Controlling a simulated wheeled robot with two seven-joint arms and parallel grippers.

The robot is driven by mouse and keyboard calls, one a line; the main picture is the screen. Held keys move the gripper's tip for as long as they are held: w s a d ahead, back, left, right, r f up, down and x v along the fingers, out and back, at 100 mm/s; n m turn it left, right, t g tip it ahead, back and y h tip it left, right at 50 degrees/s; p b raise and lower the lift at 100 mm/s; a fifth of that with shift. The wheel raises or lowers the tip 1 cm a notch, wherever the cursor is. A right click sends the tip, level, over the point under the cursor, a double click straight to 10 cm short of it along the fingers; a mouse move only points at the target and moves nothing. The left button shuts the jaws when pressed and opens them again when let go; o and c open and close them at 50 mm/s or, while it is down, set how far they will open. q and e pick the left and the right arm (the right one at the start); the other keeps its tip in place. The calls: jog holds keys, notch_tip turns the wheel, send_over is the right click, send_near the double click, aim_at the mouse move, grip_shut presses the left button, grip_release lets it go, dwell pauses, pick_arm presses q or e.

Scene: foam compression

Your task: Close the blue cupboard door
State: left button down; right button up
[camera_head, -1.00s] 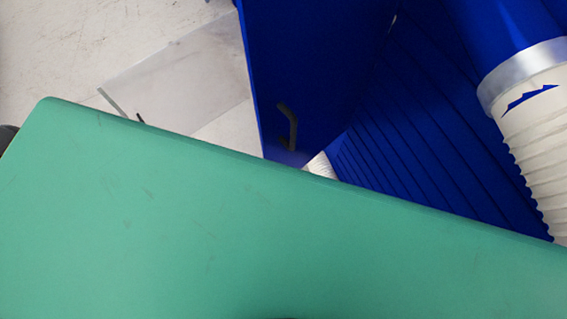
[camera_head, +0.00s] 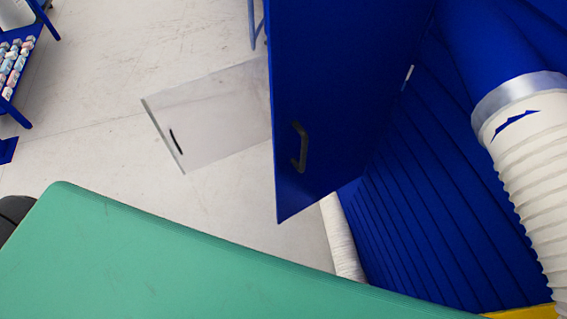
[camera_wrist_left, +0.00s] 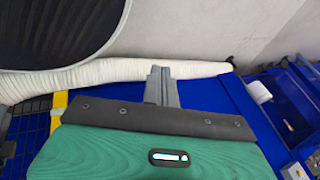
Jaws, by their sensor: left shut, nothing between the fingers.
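The blue cupboard door (camera_head: 345,100) stands in the upper middle of the head view. It has a black bar handle (camera_head: 300,147) near its left edge. The door appears to stand open, at an angle to the dark blue ribbed panel (camera_head: 425,190) on its right. No gripper is near it in the head view. In the left wrist view, my left gripper (camera_wrist_left: 159,72) shows as grey fingers pressed together with nothing between them, in front of a white hose and a blue surface. My right gripper is not seen.
A clear panel with a black handle (camera_head: 176,141) stands left of the door. A white ribbed hose (camera_head: 535,190) is at right. A green surface (camera_head: 150,265) fills the front. A blue rack (camera_head: 12,95) stands far left. Pale floor (camera_head: 130,60) between is clear.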

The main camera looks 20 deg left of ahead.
aim_at(288, 146)
pick_arm(q)
jog(key=w+d+r+m+t, duration=0.2)
jog(key=w+d+r, duration=0.1)
jog(key=r, duration=0.4)
jog(key=w+d+r+m+t, duration=0.2)
jog(key=w+d+r, duration=0.15)
jog(key=r, duration=0.25)
jog(key=w+r+m+t+y+b, duration=0.25)
jog(key=r+t, duration=0.55)
jog(key=r, duration=3)
jog(key=shift+n+h, duration=0.25)
jog(key=shift+h, duration=0.1)
jog(key=w+a+p, duration=0.1)
jog(key=w+p, duration=0.2)
jog(key=w, duration=0.1)
jog(key=w+a+p, duration=0.1)
jog(key=w+p, duration=0.2)
jog(key=w, duration=0.2)
jog(key=w+a+p, duration=0.2)
jog(key=w+p, duration=0.1)
jog(key=w, duration=0.1)
jog(key=shift+w+r, duration=0.1)
jog(key=shift+w, duration=0.1)
jog(key=shift+a, duration=0.15)
